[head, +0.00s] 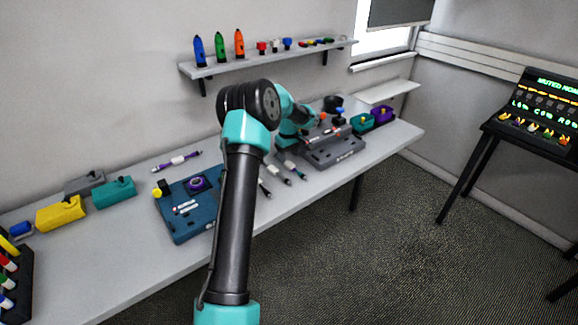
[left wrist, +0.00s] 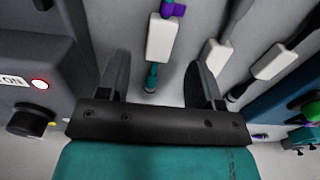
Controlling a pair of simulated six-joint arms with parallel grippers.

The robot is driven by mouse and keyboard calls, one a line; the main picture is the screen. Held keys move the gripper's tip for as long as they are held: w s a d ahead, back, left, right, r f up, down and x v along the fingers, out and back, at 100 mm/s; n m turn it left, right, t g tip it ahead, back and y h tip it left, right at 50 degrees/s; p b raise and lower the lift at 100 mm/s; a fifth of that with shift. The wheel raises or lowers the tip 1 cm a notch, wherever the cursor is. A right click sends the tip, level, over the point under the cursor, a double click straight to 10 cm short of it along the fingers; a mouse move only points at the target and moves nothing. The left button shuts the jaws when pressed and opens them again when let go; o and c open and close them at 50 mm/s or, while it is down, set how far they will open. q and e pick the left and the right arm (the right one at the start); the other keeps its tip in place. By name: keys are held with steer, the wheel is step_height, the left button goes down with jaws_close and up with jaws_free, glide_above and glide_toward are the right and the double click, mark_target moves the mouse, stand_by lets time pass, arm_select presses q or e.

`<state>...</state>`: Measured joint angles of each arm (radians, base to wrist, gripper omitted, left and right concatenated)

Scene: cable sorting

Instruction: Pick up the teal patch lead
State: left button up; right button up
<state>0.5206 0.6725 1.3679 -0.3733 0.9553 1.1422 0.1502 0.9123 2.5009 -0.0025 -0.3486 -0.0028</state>
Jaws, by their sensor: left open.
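In the left wrist view a lead with a white block (left wrist: 162,38), a short teal stretch and dark plug below it and purple above lies between the jaws of my left gripper (left wrist: 158,72). The jaws are open, one finger on each side and apart from it. I take this to be the teal patch lead. In the head view a lead with a teal end (head: 297,172) lies on the table below the left gripper (head: 287,147), whose fingertips are hard to make out there. My right gripper is not in view.
Other leads (head: 268,180) lie close by on the table. A grey device (head: 335,152) stands right of them and a blue panel (head: 180,222) left. A purple lead (head: 178,160) lies at the back left. Yellow (head: 60,213) and teal (head: 114,192) boxes stand farther left.

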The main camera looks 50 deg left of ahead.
mark_target(289, 163)
arm_select(q)
steer(key=shift+d+f, duration=0.15)
steer(key=shift+f, duration=1.75)
steer(key=shift+c, duration=0.3)
jaws_close()
steer(key=shift+r, duration=0.55)
step_height(289, 163, up, 3)
steer(key=shift+f, duration=0.15)
steer(key=s+d, duration=0.3)
steer(key=d, duration=0.1)
steer(key=s+d, duration=0.4)
steer(key=s+d+r, duration=0.1)
steer(key=s+d, duration=0.2)
steer(key=d, duration=0.1)
steer(key=shift+s+r, duration=0.1)
steer(key=shift+s, duration=0.2)
